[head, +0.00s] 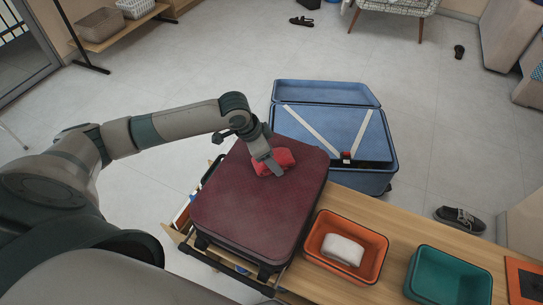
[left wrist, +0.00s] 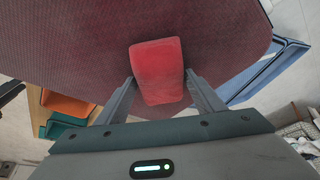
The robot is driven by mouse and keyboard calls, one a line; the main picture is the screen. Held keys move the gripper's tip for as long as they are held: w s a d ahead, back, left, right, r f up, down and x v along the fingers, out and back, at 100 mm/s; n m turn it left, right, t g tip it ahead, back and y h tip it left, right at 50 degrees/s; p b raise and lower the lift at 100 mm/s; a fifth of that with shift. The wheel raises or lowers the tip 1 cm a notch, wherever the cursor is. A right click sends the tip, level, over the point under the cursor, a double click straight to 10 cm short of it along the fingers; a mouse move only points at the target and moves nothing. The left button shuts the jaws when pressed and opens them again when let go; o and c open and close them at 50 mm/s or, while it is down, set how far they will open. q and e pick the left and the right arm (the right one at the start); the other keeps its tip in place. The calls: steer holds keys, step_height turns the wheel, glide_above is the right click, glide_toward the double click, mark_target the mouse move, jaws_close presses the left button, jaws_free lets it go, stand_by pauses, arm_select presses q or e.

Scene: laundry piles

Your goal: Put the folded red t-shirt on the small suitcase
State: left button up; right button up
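The folded red t-shirt (head: 274,161) lies on the top of the small dark-red suitcase (head: 262,205), toward its far edge. In the left wrist view the shirt (left wrist: 158,70) is a compact red bundle over the suitcase's maroon surface (left wrist: 80,40). My left gripper (head: 268,165) is at the shirt from above. In the left wrist view its two fingers (left wrist: 158,92) stand apart on either side of the shirt's near end, with small gaps visible, so it looks open around it. My right gripper is not in view.
The suitcase lies flat on a wooden bench (head: 400,228). On the bench are an orange bin (head: 322,228) with a white folded cloth (head: 342,249) and a teal bin (head: 448,275). An open blue suitcase (head: 335,135) stands behind on the floor. A shoe (head: 460,219) lies to the right.

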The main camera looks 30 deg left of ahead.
arm_select(q)
steer(key=shift+o, duration=0.8)
steer(key=shift+s+a+r, duration=0.1)
steer(key=shift+r, duration=0.45)
steer(key=p+v, duration=0.1)
steer(key=v, duration=0.9)
steer(key=shift+r, duration=0.15)
steer(key=shift+s+a+r, duration=0.1)
steer(key=shift+s+r, duration=0.1)
steer(key=shift+r, duration=0.2)
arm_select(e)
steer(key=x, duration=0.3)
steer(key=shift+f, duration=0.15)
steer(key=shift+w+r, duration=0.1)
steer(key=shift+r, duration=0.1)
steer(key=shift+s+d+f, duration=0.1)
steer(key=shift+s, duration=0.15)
